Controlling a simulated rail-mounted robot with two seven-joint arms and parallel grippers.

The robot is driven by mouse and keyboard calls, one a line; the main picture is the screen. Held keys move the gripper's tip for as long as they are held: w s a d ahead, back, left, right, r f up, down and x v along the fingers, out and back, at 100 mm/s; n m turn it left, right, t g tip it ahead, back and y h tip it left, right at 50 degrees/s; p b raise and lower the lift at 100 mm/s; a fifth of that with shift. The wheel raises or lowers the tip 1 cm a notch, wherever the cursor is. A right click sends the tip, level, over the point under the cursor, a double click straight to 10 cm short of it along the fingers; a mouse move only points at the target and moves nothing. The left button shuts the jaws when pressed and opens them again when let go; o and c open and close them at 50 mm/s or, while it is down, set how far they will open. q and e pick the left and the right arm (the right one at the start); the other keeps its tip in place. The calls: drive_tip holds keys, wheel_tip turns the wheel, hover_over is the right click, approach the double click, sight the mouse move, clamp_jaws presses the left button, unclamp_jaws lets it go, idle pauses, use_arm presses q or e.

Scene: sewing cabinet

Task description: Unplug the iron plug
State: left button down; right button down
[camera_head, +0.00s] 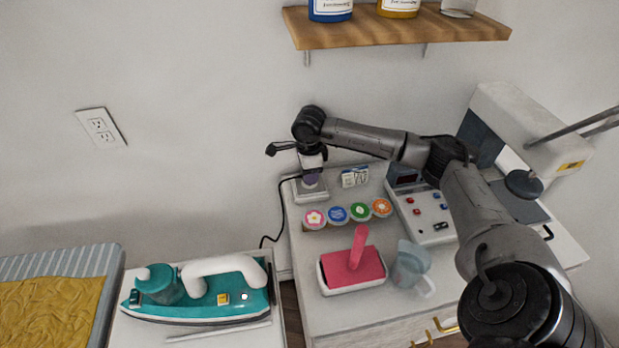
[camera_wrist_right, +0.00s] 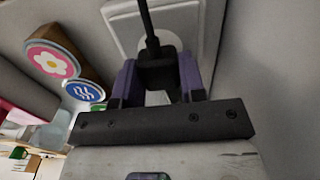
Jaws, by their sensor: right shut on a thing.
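My right gripper (camera_head: 312,178) reaches down at the back left of the cabinet top, over a white socket unit (camera_head: 311,195). In the right wrist view its two purple fingers are shut on the black iron plug (camera_wrist_right: 157,68), one on each side. A black cord (camera_wrist_right: 147,20) runs from the plug. The plug is at the round white socket face (camera_wrist_right: 128,42); whether its pins are inside is hidden. The teal iron (camera_head: 205,291) with a white handle lies on a lower white surface at left. My left gripper is out of view.
A wooden shelf (camera_head: 400,32) hangs above. A wall outlet (camera_head: 101,128) is at left.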

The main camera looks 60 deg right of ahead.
drive_tip(key=shift+r+p, duration=0.6)
drive_tip(key=shift+r, duration=0.3)
drive_tip(key=shift+r+p, duration=0.95)
drive_tip(key=shift+r, duration=0.25)
drive_tip(key=shift+r, duration=0.15)
